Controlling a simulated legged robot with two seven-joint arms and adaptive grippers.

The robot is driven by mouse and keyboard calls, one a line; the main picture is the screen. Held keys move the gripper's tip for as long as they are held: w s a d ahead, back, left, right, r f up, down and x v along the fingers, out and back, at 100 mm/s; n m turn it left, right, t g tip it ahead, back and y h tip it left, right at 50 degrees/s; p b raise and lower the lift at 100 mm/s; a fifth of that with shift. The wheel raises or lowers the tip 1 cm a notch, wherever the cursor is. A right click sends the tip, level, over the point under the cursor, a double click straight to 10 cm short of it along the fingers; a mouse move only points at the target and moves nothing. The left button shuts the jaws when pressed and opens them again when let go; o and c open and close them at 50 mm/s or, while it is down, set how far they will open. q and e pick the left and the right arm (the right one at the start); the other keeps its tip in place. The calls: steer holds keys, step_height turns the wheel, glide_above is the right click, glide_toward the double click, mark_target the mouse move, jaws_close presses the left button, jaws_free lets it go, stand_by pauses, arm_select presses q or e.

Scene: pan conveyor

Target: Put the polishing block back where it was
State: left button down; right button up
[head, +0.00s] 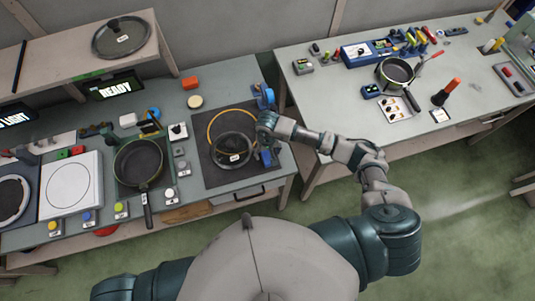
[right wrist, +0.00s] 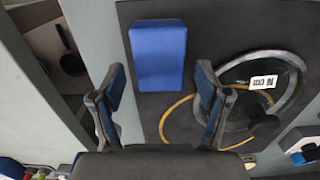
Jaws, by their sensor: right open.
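The blue polishing block (right wrist: 158,55) lies on the dark mat (right wrist: 200,12) in the right wrist view, near the mat's left edge. In the head view it shows as a small blue patch (head: 267,158), partly covered by my right gripper (head: 265,134). The right gripper is open and empty. Its two fingers stand apart in the right wrist view, with the block ahead of the gap between them. I cannot tell the height of the fingers above the mat. My left gripper is outside the head view.
A glass lid (head: 233,149) and a yellow ring (head: 213,124) lie beside the block on the mat. A pan (head: 139,163) stands further left. The table edge is close on the block's other side. A second table (head: 330,112) with tools stands right, across a gap.

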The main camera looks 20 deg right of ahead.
mark_target(267, 153)
step_height(267, 153, up, 10)
steer(key=b, duration=0.1)
steer(key=shift+w, duration=0.15)
steer(key=shift+f, duration=0.15)
